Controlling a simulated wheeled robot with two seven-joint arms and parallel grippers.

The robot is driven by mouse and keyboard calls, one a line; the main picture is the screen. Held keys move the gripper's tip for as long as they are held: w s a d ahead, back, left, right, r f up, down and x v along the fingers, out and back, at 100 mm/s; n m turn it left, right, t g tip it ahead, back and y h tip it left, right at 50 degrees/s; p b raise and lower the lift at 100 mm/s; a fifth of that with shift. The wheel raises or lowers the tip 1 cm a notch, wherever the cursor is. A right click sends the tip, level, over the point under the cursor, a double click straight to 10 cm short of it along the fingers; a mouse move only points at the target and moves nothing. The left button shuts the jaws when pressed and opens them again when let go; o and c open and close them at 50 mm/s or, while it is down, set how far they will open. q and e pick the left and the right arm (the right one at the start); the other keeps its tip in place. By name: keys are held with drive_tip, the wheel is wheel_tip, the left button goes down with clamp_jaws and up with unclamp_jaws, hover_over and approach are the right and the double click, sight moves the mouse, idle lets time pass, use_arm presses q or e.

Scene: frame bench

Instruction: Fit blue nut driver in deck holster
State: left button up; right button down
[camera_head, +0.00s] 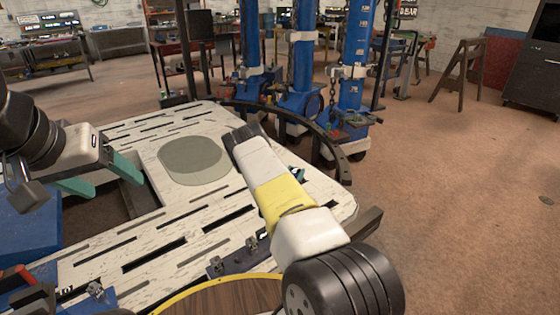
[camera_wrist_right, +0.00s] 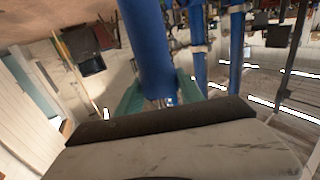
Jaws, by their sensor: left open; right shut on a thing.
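The blue nut driver (camera_wrist_right: 148,40) shows in the right wrist view as a thick blue handle with a metallic part at its near end. My right gripper (camera_wrist_right: 160,82) is shut on it, one teal finger on each side. In the head view my right arm hides the driver and most of that gripper; only a bit of teal (camera_head: 297,174) shows beside the arm. My left gripper (camera_head: 112,180) is open and empty over the left part of the pale slotted deck (camera_head: 150,245). I cannot make out the deck holster for certain.
A grey rounded patch (camera_head: 195,160) lies on the deck. A rectangular opening (camera_head: 115,210) is under my left gripper. A dark strip with metal clips (camera_head: 240,258) is at the near edge. Blue cylinders (camera_head: 302,60) stand behind a curved black rail (camera_head: 325,140). Floor at right is clear.

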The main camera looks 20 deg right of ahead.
drive_tip(key=shift+f, duration=6.3)
drive_tip(key=c, duration=0.7)
unclamp_jaws()
drive_tip(key=shift+f, duration=0.1)
drive_tip(key=shift+s+f, duration=0.1)
drive_tip(key=shift+f, duration=0.05)
drive_tip(key=shift+v, duration=3.8)
drive_tip(key=shift+r, duration=0.2)
